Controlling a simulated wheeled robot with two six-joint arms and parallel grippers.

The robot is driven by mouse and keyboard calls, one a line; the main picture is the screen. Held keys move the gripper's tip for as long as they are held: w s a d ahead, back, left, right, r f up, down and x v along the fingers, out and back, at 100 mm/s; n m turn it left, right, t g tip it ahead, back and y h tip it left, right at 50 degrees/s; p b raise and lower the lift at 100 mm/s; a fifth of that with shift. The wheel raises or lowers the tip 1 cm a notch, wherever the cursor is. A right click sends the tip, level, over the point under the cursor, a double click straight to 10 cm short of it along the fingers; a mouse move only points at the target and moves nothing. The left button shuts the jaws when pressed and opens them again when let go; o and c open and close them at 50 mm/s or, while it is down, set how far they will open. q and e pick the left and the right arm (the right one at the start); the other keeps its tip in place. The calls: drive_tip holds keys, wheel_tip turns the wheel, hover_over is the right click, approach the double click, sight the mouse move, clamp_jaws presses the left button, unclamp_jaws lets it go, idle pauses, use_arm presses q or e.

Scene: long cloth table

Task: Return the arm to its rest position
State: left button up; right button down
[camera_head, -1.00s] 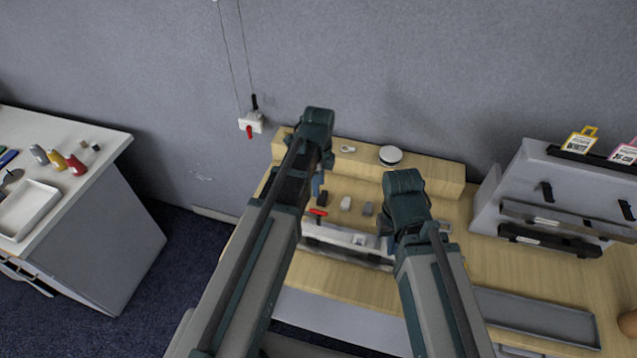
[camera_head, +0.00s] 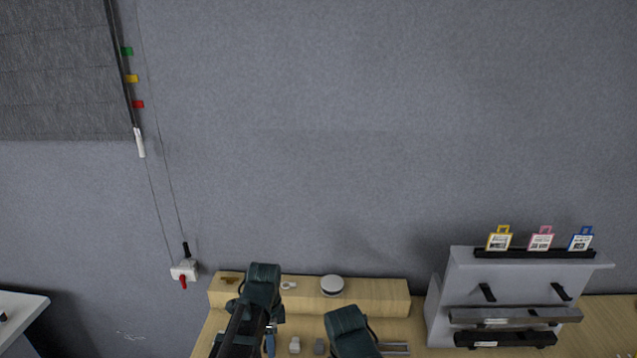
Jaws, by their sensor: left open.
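My left arm (camera_head: 262,285) comes up from the bottom of the head view, its dark green joint in front of the wooden shelf. My left gripper (camera_head: 270,338) shows only as a small bluish part beside and below that joint. It is open, and nothing shows held in it. My right arm (camera_head: 350,330) shows at the bottom edge, to the right of the left one. Its gripper is hidden or out of frame.
The raised wooden shelf (camera_head: 385,295) bears a white round puck (camera_head: 332,285). Small grey blocks (camera_head: 295,345) lie between my arms. A grey rack (camera_head: 465,285) with tags stands right. A wall switch box (camera_head: 184,271) hangs left, below a dark blind (camera_head: 60,70).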

use_arm(q)
drive_tip(key=s+d+f+n+y+b, duration=0.1)
drive_tip(key=s+d+f+n+b, duration=0.6)
drive_tip(key=s+f+n+b, duration=0.3)
drive_tip(key=shift+s+d+f+n, duration=0.4)
drive_tip(key=shift+s+f+n, duration=0.5)
drive_tip(key=shift+s, duration=0.15)
use_arm(e)
wheel_tip(320, 180, down, 12)
drive_tip(key=shift+d, duration=0.1)
